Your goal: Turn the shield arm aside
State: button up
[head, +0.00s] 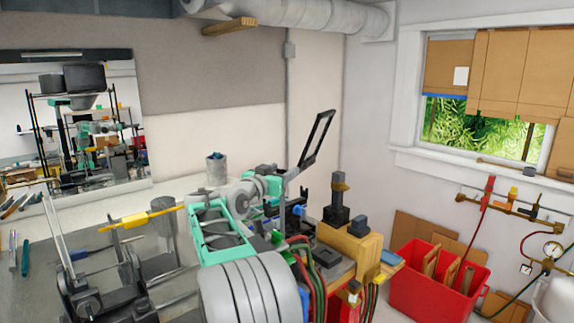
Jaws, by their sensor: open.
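A dark, narrow rectangular frame (318,140), which looks like the shield, stands tilted up to the right above the bench. Its lower end goes down behind my wrist, so I cannot see what it is mounted on. My gripper (288,207) is at the end of my mint and white arm, close to the lower end of this frame. Its fingers are small and partly hidden; it looks open and empty. I cannot tell whether it touches the frame.
A dark burner-like fixture (337,205) stands on a wooden block (350,245) just right. Hoses hang in front. A grey cup (216,167) stands behind. A red crate (435,285) is at right.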

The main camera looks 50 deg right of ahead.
jog(key=x, duration=0.3)
jog(key=shift+d+p, duration=0.15)
jog(key=shift+p, duration=0.25)
jog(key=shift+c, duration=0.3)
grip_shut()
